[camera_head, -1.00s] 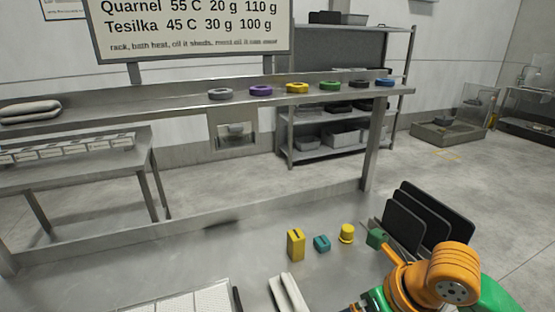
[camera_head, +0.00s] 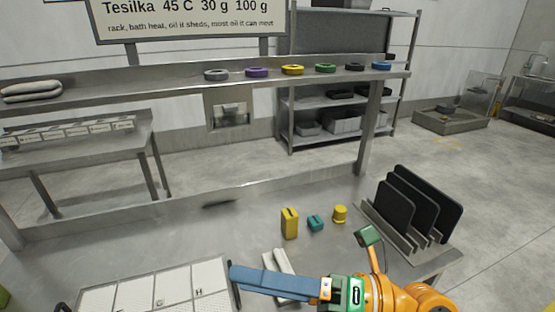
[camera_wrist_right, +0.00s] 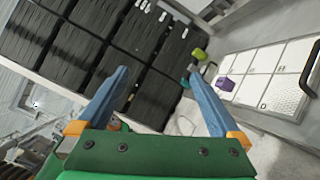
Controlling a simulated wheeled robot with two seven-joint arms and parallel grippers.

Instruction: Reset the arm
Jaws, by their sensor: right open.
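My right gripper (camera_head: 236,277) reaches in from the lower right in the head view, its blue fingers pointing left. They are above the front of the bench, overlapping the folded white cloth and the right edge of the white tray in the picture. The right wrist view shows the two blue fingers of that gripper (camera_wrist_right: 158,78) spread apart with nothing held between them. My left gripper is not in view.
A yellow box (camera_head: 289,223), teal block (camera_head: 315,222) and yellow pot (camera_head: 340,214) stand behind the gripper. A rack of black plates (camera_head: 412,205) is at right. The white tray (camera_head: 155,290) and white cloth (camera_head: 279,262) lie in front. Coloured rings line the shelf (camera_head: 150,80).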

